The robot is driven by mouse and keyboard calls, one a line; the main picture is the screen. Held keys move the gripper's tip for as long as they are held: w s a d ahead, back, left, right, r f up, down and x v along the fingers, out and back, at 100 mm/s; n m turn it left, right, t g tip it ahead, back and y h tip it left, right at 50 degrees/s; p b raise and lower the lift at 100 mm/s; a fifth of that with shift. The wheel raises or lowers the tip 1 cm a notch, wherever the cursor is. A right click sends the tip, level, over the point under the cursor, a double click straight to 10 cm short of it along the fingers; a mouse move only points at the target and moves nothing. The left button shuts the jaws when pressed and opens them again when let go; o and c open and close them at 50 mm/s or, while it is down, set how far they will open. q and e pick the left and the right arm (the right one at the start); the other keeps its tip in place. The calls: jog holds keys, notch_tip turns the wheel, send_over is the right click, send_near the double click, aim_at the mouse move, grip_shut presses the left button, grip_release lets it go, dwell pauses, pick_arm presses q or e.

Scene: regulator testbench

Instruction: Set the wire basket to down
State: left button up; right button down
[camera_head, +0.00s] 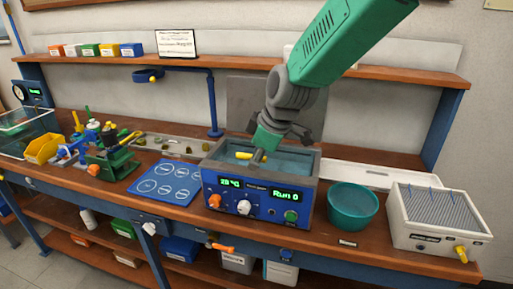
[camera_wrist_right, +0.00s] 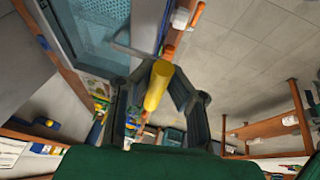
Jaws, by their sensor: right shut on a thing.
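The blue water bath (camera_head: 268,202) stands at the middle of the bench, with water in its open top. The wire basket's yellow handle (camera_head: 243,155) shows over the water. My right gripper (camera_head: 262,148) reaches down over the bath from above and is shut on this handle. In the right wrist view the yellow handle (camera_wrist_right: 157,88) lies between the two dark fingers of my right gripper (camera_wrist_right: 158,78). A mesh surface, seemingly the basket (camera_wrist_right: 95,22), shows within the bath there. The basket's depth in the water is hard to tell. My left gripper is out of view.
A teal bowl (camera_head: 353,207) and a white box with a ribbed top (camera_head: 437,221) stand right of the bath. A blue mat with circles (camera_head: 166,182) lies left. A blue post with an arm (camera_head: 212,100) rises behind. A shelf (camera_head: 390,74) runs above.

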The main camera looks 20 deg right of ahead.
jog(key=shift+w+f, duration=0.35)
jog(key=shift+f, duration=0.2)
jog(key=shift+s, duration=0.1)
jog(key=shift+a+r, duration=0.1)
jog(key=shift+a, duration=0.1)
